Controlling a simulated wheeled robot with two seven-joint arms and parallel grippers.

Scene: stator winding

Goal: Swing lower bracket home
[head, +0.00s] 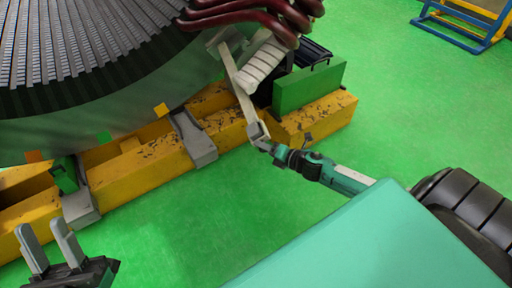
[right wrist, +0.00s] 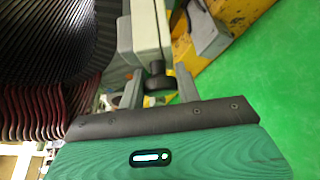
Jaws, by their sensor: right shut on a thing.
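The lower bracket looks to be the light grey bar (head: 242,92) that slants down from under the stator's red coils in the head view. The right wrist view shows a grey boxy part of it (right wrist: 147,38) with a black knob (right wrist: 158,80) at its end. My right gripper (head: 260,132) is at the bar's lower end, with its fingers (right wrist: 158,90) on either side of the knob, shut on it. My left gripper (head: 49,247) is open and empty at the lower left, apart from everything. The stator (head: 110,110) fills the upper left; the bracket's upper joint is partly hidden.
Yellow worn beams (head: 140,165) with grey clamps (head: 195,138) run under the stator. A green block (head: 308,85) sits on the beam near the bracket. Dark red coils (head: 250,14) hang above. Green floor (head: 190,220) is clear in front. A blue-yellow frame (head: 465,22) stands far right.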

